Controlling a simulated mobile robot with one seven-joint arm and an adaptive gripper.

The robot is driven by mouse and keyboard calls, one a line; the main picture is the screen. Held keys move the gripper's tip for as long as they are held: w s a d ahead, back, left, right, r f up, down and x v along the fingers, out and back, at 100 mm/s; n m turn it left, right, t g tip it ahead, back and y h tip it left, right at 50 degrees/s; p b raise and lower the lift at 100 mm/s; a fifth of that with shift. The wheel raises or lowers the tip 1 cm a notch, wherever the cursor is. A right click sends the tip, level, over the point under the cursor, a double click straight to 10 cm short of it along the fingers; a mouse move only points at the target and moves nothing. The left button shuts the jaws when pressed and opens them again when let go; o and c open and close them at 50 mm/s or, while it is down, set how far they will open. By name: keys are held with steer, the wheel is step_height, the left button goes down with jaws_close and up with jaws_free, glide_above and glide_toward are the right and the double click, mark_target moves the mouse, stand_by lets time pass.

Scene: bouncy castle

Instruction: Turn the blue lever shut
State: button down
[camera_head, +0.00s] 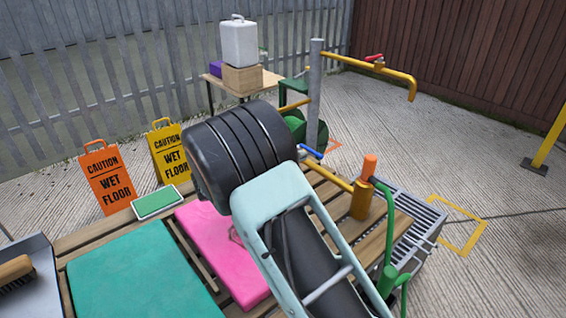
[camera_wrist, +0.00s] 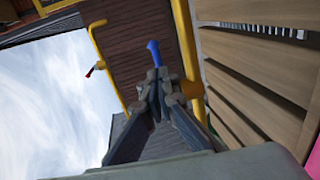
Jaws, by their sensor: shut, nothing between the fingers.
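The blue lever (camera_head: 311,152) sits on the lower yellow pipe (camera_head: 330,177), near the grey upright post. My own arm hides part of the area below it in the head view. In the wrist view the blue lever (camera_wrist: 154,52) stands just beyond my fingertips, beside the yellow pipe (camera_wrist: 185,40). My gripper (camera_wrist: 157,74) is shut with nothing between its fingers. Its tips look very close to the lever's near end; I cannot tell whether they touch. My gripper's fingers are hidden behind my arm in the head view.
A red lever (camera_head: 374,57) sits on the upper yellow pipe (camera_head: 400,78). The grey post (camera_head: 315,100) carries the pipes. An orange-topped fitting (camera_head: 365,185) and green hose (camera_head: 386,240) are at the right. A pink mat (camera_head: 215,240) and teal mat (camera_head: 140,275) lie on the slatted wood.

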mark_target(311, 151)
steer(key=shift+x, duration=1.35)
